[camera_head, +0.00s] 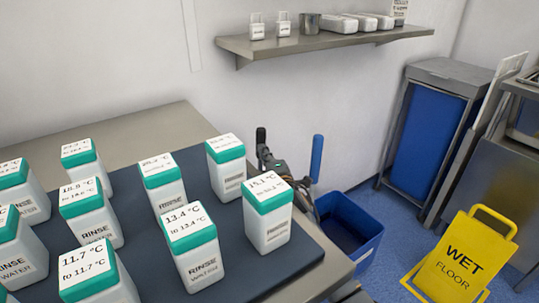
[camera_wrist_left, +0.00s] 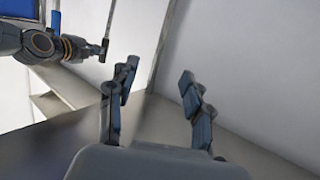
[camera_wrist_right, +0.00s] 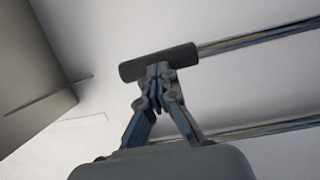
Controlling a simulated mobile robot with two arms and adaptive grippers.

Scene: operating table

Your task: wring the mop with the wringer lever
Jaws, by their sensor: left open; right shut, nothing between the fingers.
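The wringer lever ends in a dark crosswise grip (camera_wrist_right: 158,62) on a metal rod in the right wrist view. In the head view a dark grip (camera_head: 261,136) stands behind the table corner. My right gripper (camera_head: 266,155) is shut with nothing between its fingers. Its tips are right at the grip; whether they touch it I cannot tell. A blue upright handle (camera_head: 317,156), apparently the mop's, rises by the blue bucket (camera_head: 366,258). The mop head is hidden. My left gripper (camera_wrist_left: 157,88) is open and empty in the left wrist view, outside the head view.
Several teal-lidded rinse water containers (camera_head: 190,246) stand on a dark mat (camera_head: 290,262) on the table at left. A yellow wet floor sign (camera_head: 458,262) stands right of the bucket. A wall shelf (camera_head: 325,42) holds small items. A blue-panelled cart (camera_head: 428,135) stands behind.

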